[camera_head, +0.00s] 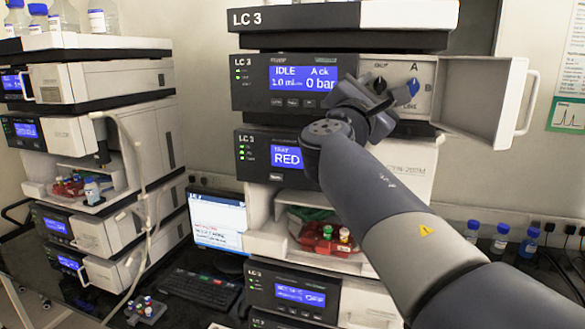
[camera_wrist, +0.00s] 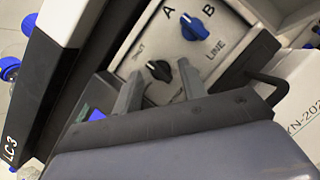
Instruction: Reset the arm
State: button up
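My gripper (camera_head: 378,96) is at the front of the pump module (camera_head: 245,85) in the LC 3 stack, by its knob panel. In the wrist view its two fingers (camera_wrist: 160,86) stand apart with nothing between their tips. The black knob (camera_wrist: 158,70) shows just beyond the gap, and I cannot tell whether a finger touches it. The blue knob (camera_wrist: 194,27), between the A and B marks, is beyond the fingers; it also shows in the head view (camera_head: 413,87). My arm reaches in from the lower right and hides part of the modules below.
An open door (camera_head: 485,98) with a handle juts out right of the knobs. Below is a module reading RED (camera_head: 287,159) and a red vial tray (camera_head: 325,240). A second stack (camera_head: 85,85), a monitor (camera_head: 216,222) and a keyboard (camera_head: 200,288) are left. Blue-capped bottles (camera_head: 500,238) stand right.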

jog(key=n+t+y+p, duration=0.1)
jog(key=n, duration=0.2)
jog(key=n+t+y+p, duration=0.1)
jog(key=n, duration=0.2)
jog(key=shift+d+r, duration=0.1)
jog(key=shift+d, duration=0.1)
jog(key=shift+s+n+t+y+p, duration=0.1)
jog(key=shift+n+t+y+p, duration=0.2)
jog(key=shift+n+y+p, duration=0.9)
jog(key=shift+n+h+b, duration=0.3)
jog(key=shift+n+b, duration=0.2)
jog(key=shift+b, duration=0.05)
jog(key=shift+f, duration=0.2)
